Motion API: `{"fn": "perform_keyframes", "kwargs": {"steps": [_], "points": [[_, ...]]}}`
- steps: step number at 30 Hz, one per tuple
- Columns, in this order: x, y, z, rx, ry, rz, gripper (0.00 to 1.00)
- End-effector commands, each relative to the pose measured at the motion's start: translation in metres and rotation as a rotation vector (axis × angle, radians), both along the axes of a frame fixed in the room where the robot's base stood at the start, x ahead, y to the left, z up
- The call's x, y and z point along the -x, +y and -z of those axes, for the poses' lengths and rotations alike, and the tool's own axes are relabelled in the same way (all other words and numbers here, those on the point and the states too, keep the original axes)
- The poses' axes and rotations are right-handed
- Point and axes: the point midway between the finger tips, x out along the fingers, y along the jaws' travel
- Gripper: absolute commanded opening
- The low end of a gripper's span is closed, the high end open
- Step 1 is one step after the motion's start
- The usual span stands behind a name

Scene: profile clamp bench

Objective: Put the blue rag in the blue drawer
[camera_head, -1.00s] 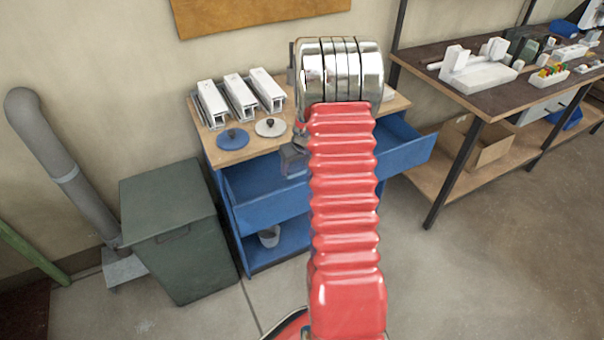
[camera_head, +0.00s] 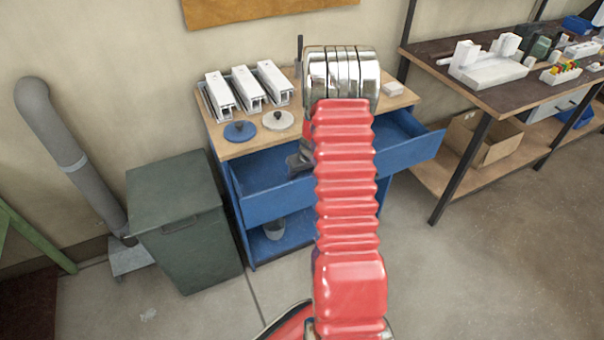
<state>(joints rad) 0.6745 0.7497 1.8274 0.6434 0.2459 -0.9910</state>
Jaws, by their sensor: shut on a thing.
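The blue drawer (camera_head: 274,201) under the wooden-topped cabinet is pulled open. Its front panel sticks out to both sides behind my red arm, and part of its inside shows. My gripper (camera_head: 299,165) is mostly hidden behind the arm. Only a grey piece of it shows to the left of the arm, over the open drawer in the picture. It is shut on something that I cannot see. I cannot tell its height above the drawer floor. No blue rag is visible in this view.
The cabinet top (camera_head: 228,151) carries white clamp-like profiles (camera_head: 246,88), a blue disc (camera_head: 240,131) and a pale disc (camera_head: 278,120). A green-grey bin (camera_head: 182,225) stands left of the cabinet. A dark workbench (camera_head: 436,65) stands to the right. The floor in front is clear.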

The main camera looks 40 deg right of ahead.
Motion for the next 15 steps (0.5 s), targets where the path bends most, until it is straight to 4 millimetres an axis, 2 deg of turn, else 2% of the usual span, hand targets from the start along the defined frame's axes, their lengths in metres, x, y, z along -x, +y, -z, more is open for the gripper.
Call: {"fn": "perform_keyframes", "kwargs": {"steps": [10,11,15], "points": [[0.0002,-0.0003,0.0021,0.0,0.0,0.001,0.33],[0.0002,-0.0003,0.0024,0.0,0.0,0.0,0.55],[0.0002,-0.0003,0.002,0.0,0.0,0.0,0.64]]}}
